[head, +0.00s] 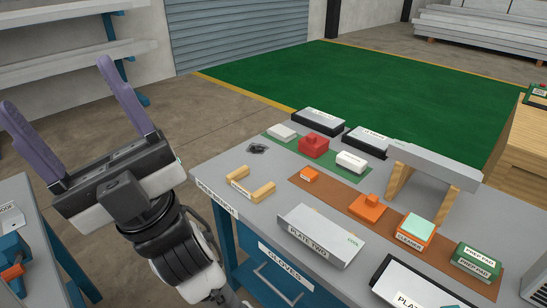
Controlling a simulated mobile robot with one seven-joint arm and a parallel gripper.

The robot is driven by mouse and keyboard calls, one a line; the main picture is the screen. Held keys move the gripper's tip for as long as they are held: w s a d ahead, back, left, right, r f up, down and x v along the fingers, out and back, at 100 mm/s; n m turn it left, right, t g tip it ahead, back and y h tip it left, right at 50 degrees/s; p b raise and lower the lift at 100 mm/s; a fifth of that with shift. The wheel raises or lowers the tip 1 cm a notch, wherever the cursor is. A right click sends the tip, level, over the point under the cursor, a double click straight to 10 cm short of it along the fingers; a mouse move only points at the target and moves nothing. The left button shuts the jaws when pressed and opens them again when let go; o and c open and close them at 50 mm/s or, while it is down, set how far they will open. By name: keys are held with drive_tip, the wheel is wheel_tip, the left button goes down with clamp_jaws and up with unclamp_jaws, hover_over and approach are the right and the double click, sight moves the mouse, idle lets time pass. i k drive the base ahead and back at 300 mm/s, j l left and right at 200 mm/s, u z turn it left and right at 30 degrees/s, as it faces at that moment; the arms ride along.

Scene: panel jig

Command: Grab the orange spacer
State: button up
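Two orange pieces sit on the brown strip (332,193) of the grey bench. One is a small orange block (310,174) with a pale label too small to read. The other is a larger orange block with a raised knob (367,208). I cannot tell from the labels which is the spacer. Both stand free, apart from each other. My gripper (56,84) is at the left with its two purple fingers wide apart and nothing between them. It is raised, left of the bench and well away from both pieces.
A "PLATE TWO" block (320,236) and a wooden U-shaped piece (262,192) stand in front of the strip. A red knobbed block (313,146) is behind. A grey beam on wooden supports (434,165) and a teal-topped orange box (412,231) are at right.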

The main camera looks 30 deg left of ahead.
sight(309, 174)
drive_tip(key=u, duration=1.45)
drive_tip(key=i+l+u, duration=0.25)
drive_tip(key=i+l, duration=0.2)
drive_tip(key=l, duration=0.3)
